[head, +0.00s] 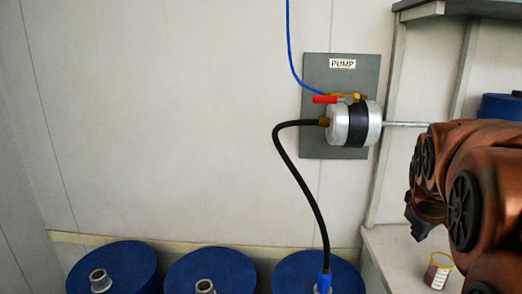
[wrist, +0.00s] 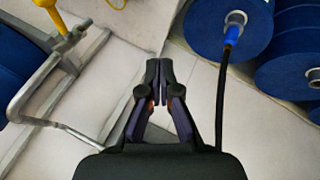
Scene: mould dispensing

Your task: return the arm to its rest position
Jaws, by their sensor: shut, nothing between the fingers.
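My arm (head: 465,185), copper-coloured with dark joint caps, reaches in from the right edge of the head view. Only a dark piece at its lower left shows there, and I cannot tell if it is part of the gripper. In the wrist view my gripper (wrist: 158,68) is shut with its fingertips together. Nothing is between the fingers, and pale floor lies beyond them. The rest position is not marked in either view.
The pump (head: 355,124), with a red lever (head: 325,99), is on the wall left of my arm. A black hose (head: 300,175) runs to a blue drum (head: 290,268). A metal tube frame (wrist: 35,85) is left of my gripper.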

